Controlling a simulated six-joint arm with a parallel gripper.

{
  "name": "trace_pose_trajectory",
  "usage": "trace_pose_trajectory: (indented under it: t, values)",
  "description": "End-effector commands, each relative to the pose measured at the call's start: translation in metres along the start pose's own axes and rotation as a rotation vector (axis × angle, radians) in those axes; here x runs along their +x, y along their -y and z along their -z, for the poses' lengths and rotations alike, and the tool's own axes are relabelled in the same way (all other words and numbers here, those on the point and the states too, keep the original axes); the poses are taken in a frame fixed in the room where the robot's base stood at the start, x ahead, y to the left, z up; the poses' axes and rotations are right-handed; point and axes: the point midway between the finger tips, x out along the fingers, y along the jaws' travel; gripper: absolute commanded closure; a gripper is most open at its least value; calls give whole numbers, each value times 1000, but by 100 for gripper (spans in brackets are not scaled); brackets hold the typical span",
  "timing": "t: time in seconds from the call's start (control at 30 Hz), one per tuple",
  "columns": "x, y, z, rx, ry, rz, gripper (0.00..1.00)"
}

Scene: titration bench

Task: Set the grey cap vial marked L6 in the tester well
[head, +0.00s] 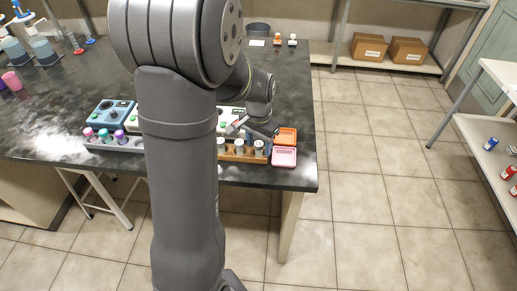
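Three small vials with grey-looking caps stand in an orange-brown rack near the front edge of the bench: a left vial (221,144), a middle vial (239,147) and a right vial (259,147). Their markings are too small to read, so I cannot tell which is L6. My gripper (254,130) is just above and behind this rack, pointing down; its fingers are too small to judge. A white device (228,122) with a green button is largely hidden behind my arm. A blue device (108,112) with dark round parts stands further left. I cannot tell which holds the tester well.
A grey rack (130,147) holds vials with pink, green and purple caps at left. An orange tray (286,136) and a pink tray (284,157) sit right of the vial rack. Bottles and small items stand farther back. The right back bench top is mostly clear.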

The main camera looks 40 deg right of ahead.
Motion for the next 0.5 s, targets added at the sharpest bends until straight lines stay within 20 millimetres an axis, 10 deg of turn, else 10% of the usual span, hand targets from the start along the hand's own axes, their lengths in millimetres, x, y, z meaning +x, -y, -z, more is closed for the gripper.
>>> trace_pose_trajectory:
  t: [0.2,0.5]
  values:
    - [0,0,0,0,0,0,88]
    - [-12,0,1,0,-2,1,88]
